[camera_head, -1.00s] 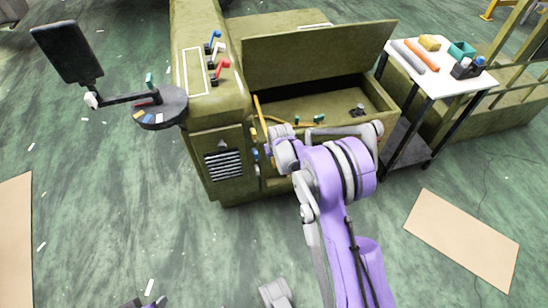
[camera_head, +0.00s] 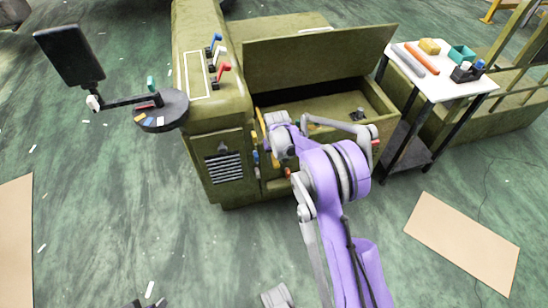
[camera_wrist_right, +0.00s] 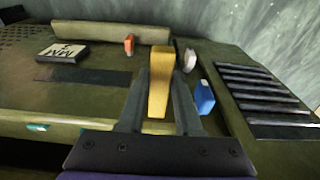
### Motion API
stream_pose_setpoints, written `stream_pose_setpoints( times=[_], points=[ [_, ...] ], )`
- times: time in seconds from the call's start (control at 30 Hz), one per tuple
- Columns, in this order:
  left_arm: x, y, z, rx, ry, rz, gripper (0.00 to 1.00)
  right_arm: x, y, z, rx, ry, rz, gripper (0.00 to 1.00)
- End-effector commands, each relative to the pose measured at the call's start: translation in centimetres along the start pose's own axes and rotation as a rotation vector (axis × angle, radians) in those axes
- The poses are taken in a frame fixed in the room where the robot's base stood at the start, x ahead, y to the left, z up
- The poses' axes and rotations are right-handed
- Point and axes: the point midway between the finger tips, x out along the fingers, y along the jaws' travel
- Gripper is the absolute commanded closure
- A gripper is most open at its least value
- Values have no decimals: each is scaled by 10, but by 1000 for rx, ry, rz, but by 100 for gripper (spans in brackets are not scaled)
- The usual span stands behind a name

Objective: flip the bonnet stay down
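The bonnet stay is a yellow bar (camera_head: 262,127) at the front left of the olive engine bay. It also shows in the right wrist view (camera_wrist_right: 161,78), standing between the fingers. My right gripper (camera_wrist_right: 160,95) has a dark finger on each side of the bar, with no clear gap, and looks shut on it. In the head view its wrist hides the fingertips. The olive bonnet panel (camera_head: 320,58) stands raised behind the bay. A dark tip of my left gripper (camera_head: 134,303) just shows at the bottom edge; its fingers cannot be made out.
Red, white and blue levers (camera_head: 222,70) stand on the left housing. A blue part (camera_wrist_right: 204,97) and a louvred grille (camera_wrist_right: 258,92) lie right of the fingers in the wrist view. A white-topped table (camera_head: 448,82) with small items stands at right. Open floor lies in front.

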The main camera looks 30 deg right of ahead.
Motion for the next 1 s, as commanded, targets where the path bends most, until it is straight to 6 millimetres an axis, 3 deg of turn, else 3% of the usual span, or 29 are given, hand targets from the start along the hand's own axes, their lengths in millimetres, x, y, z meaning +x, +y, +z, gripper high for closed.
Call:
stream_pose_setpoints(
  times=[0.03, 0.13, 0.47, 0.57, 1.0],
  points=[
    [0, 0, 0, 0, 0, 0, 48, 0, 0, 0, 0, 0, 0, 56],
    [0, 0, 0, 0, 0, 0, 48, 0, 0, 0, 0, 1, 0, 40],
    [-1, 0, 0, 0, 0, 0, 48, -4, 0, 0, 0, 2, 0, 40],
    [-4, 0, -1, 0, 2, 0, 48, -15, 0, 0, 0, 3, 0, 40],
    [-23, 0, -8, 0, 8, 0, 48, -96, 0, 0, 0, 2, 0, 40]
  ],
)
